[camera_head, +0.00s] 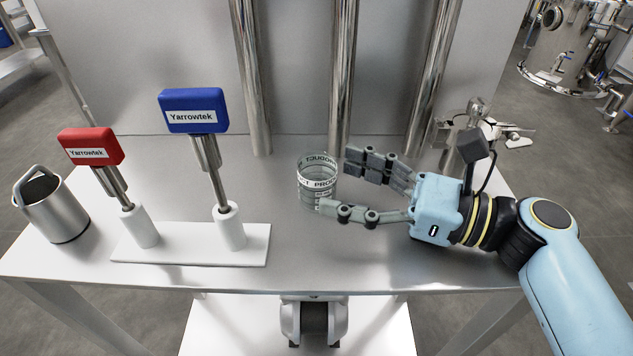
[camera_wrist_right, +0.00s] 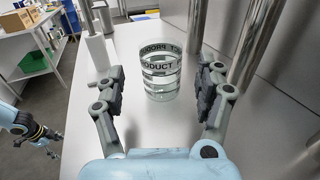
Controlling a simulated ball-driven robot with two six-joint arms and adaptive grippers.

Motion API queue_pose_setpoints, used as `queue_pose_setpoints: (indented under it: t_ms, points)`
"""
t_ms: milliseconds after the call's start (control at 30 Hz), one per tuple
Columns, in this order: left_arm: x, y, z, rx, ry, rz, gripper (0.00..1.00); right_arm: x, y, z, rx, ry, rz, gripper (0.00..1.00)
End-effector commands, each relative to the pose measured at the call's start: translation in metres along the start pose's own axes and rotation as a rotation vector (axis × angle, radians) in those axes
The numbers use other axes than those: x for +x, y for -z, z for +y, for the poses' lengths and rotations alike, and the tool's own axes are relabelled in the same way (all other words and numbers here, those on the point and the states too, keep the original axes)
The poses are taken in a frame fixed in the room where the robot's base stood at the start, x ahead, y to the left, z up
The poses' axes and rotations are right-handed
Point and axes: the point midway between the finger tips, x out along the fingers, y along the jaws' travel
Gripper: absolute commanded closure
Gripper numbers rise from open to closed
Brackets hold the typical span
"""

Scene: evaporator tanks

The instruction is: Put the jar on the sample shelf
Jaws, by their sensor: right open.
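The jar (camera_head: 318,182) is a clear glass with black "PRODUCT" print, upright on the steel table. It also shows in the right wrist view (camera_wrist_right: 160,72), between and beyond the fingertips. My right gripper (camera_head: 335,183) is open, its fingers pointing left toward the jar. The lower fingertip overlaps the jar's right edge in the head view; I cannot tell whether it touches. In the right wrist view my right gripper (camera_wrist_right: 162,92) shows a clear gap between its fingers. I cannot identify a sample shelf for certain.
A red block (camera_head: 91,146) and a blue block (camera_head: 193,110), both labelled Yarrowtek, top metal stems on a white base (camera_head: 190,258). A steel can (camera_head: 50,204) stands far left. Vertical steel pipes (camera_head: 343,75) rise behind the jar. The table front is clear.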

Motion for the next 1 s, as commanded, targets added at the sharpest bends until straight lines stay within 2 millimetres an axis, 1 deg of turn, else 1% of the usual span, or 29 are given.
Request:
queue_pose_setpoints:
  t_ms: [100, 233, 333, 533, 567, 1000]
  points:
    - [-0.001, 0.000, -0.002, 0.001, 0.002, 0.000, 0.23, 0.020, -0.003, -0.001, -0.001, 0.000, -0.005, 0.29]
    - [-0.001, 0.001, -0.002, 0.001, 0.002, 0.001, 0.23, 0.038, -0.003, -0.001, -0.001, 0.000, -0.004, 0.29]
    - [-0.001, 0.001, -0.003, 0.001, 0.003, 0.001, 0.23, 0.044, -0.002, -0.001, -0.001, 0.000, -0.001, 0.29]
    - [-0.001, 0.001, -0.003, 0.001, 0.004, 0.002, 0.23, 0.045, -0.001, -0.001, -0.002, 0.000, 0.000, 0.29]
    - [-0.001, 0.001, -0.003, 0.002, 0.004, 0.002, 0.23, 0.045, -0.002, -0.001, -0.002, 0.000, 0.000, 0.31]
    - [-0.001, 0.003, -0.003, 0.001, 0.004, 0.005, 0.23, 0.045, -0.002, -0.001, -0.001, 0.000, 0.000, 0.89]
